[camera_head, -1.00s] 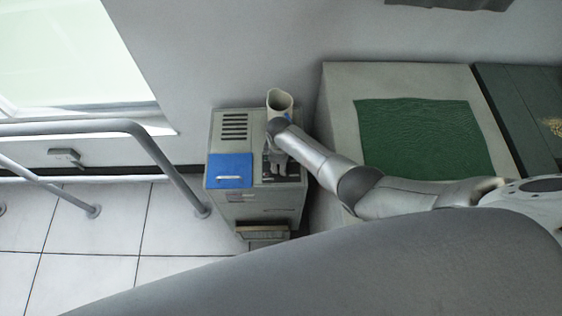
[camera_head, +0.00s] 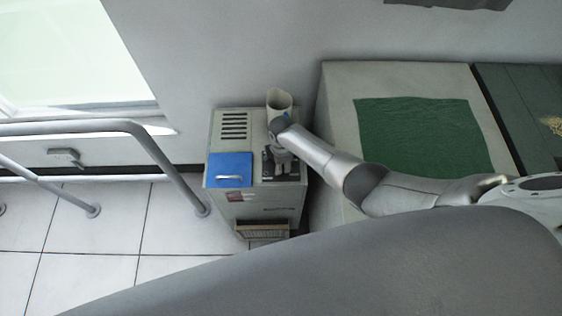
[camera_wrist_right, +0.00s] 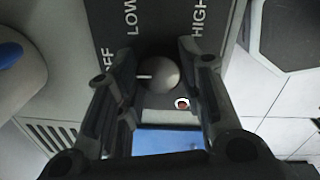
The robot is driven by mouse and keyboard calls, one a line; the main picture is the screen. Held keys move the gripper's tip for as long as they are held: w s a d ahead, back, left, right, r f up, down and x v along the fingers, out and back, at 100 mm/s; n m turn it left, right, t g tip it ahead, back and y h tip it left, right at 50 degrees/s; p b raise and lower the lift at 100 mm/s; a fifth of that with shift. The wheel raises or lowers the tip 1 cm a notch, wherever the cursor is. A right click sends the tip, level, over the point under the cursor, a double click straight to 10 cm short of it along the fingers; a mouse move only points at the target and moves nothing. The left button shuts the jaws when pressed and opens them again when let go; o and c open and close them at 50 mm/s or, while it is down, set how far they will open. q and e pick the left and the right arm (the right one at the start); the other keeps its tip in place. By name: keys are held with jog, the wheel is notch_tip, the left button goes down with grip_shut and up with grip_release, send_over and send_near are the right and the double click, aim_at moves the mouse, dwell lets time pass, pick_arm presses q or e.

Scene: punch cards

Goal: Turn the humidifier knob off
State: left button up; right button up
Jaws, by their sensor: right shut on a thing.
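The humidifier (camera_head: 270,208) is a grey box on the floor against the wall, with a vent, a blue lid and a dark control panel on top. In the right wrist view its round grey knob (camera_wrist_right: 160,74) sits among the labels OFF, LOW and HIGH. The knob's white mark points left, towards the OFF label (camera_wrist_right: 103,72). My right gripper (camera_head: 282,168) reaches down onto the panel from the right; its fingers (camera_wrist_right: 158,62) stand on both sides of the knob and are shut on it. In the head view the gripper hides the knob. My left gripper is not in view.
A pale open pipe (camera_head: 280,98) rises behind the gripper, close to my wrist. A blue lid (camera_head: 230,167) lies beside the panel. A metal handrail (camera_head: 165,160) stands to the left. A pale cabinet with a green mat (camera_head: 425,140) stands right, under my arm.

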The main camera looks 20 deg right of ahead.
jog(key=shift+a, duration=0.1)
jog(key=o, duration=1.1)
jog(key=shift+c, duration=0.2)
jog(key=shift+r, duration=0.1)
notch_tip(320, 180, up, 12)
jog(key=shift+s, duration=0.4)
jog(key=shift+f, duration=0.2)
